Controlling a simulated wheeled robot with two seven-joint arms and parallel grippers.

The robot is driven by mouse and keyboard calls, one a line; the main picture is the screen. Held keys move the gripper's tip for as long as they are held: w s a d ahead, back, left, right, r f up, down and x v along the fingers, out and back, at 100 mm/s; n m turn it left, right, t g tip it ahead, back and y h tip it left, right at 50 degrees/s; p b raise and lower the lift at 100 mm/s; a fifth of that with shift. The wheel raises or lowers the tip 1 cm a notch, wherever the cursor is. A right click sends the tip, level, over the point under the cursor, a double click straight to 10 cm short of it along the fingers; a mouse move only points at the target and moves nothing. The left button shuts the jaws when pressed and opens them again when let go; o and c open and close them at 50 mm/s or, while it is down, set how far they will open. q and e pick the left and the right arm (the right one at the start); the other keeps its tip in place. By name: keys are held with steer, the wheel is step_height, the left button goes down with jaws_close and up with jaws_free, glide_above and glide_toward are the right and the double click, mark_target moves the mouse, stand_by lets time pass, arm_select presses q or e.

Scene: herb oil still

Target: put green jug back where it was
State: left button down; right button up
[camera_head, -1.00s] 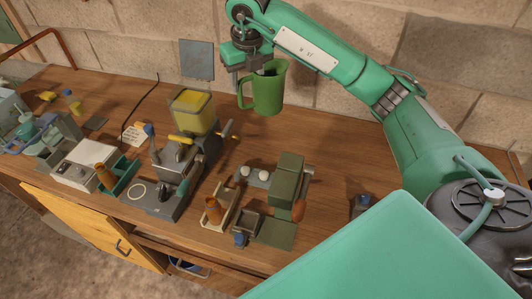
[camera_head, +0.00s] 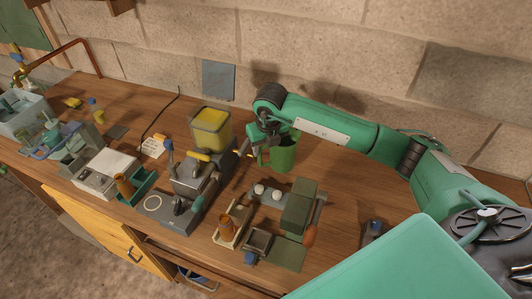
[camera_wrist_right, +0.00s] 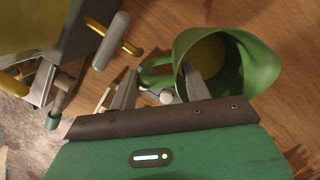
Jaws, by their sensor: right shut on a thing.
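The green jug (camera_head: 284,154) is upright at the back of the bench, right of the yellow-filled container. My right gripper (camera_head: 262,146) is at its left side, shut on its handle. In the right wrist view the jug (camera_wrist_right: 250,65) shows its open mouth with something yellowish inside, and the jaws of my right gripper (camera_wrist_right: 160,88) are at the handle. The jug is low over the wood; I cannot tell whether its base touches. My left gripper is not in view.
A grey machine (camera_head: 190,181) with the yellow-filled hopper (camera_head: 211,128) stands close left of the jug. A dark green device (camera_head: 299,205) stands in front of it. Bare bench (camera_head: 345,178) lies to the right. The block wall is behind.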

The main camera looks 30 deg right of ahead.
mark_target(266, 164)
step_height(266, 164, down, 4)
steer(key=shift+f+p, duration=0.25)
steer(key=shift+p, duration=0.45)
steer(key=shift+f, duration=0.15)
steer(key=shift+f, duration=0.1)
steer(key=shift+f, duration=0.15)
steer(key=o, duration=1.5)
steer(key=shift+o, duration=0.2)
